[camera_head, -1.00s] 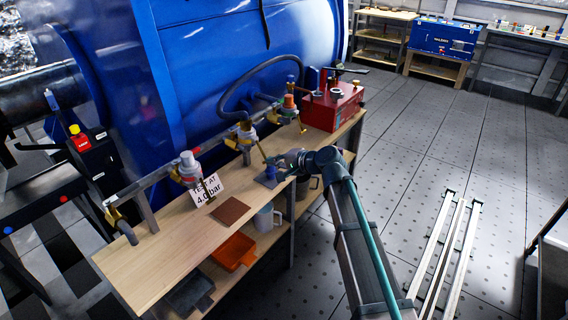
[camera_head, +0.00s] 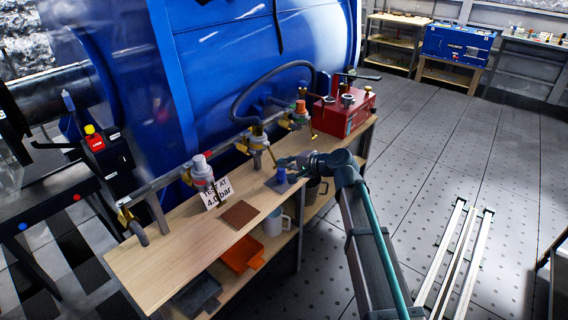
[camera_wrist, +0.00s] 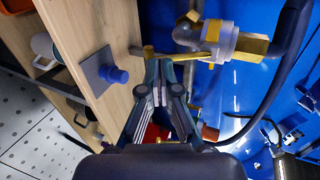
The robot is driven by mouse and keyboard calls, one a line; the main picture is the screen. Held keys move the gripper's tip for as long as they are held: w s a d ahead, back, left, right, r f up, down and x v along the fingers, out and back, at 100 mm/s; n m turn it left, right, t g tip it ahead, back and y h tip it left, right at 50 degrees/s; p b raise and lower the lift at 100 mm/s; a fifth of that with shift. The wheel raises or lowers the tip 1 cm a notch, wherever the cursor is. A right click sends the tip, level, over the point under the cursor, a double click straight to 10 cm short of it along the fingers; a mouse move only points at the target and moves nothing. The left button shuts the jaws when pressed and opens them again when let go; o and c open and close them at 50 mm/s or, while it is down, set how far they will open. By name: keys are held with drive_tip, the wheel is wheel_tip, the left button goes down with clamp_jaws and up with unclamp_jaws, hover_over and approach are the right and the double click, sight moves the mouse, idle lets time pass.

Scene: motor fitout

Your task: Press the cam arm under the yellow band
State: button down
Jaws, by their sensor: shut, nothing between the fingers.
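A grey-and-brass coupling (camera_head: 256,143) sits on the pipe rail above the bench, and I see it close up in the wrist view (camera_wrist: 222,40). A thin yellow cam arm (camera_wrist: 180,56) sticks out from it towards the bench; it also shows in the head view (camera_head: 271,156). Yellow parts (camera_wrist: 254,47) show on the coupling; I cannot tell which is the band. My gripper (camera_wrist: 163,66) is shut and empty, its fingertips close beside the cam arm; I cannot tell if they touch. In the head view my gripper (camera_head: 283,162) is over the bench.
A blue knob (camera_head: 281,176) on a dark plate stands on the bench just below my gripper. A sign (camera_head: 217,193), a brown pad (camera_head: 239,214) and a red box (camera_head: 343,111) are on the bench. A dark hose (camera_wrist: 282,80) curves near the coupling. Other couplings flank it.

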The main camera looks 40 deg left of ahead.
drive_tip(key=v, duration=1.3)
drive_tip(key=shift+d, duration=0.35)
drive_tip(key=shift+s, duration=0.1)
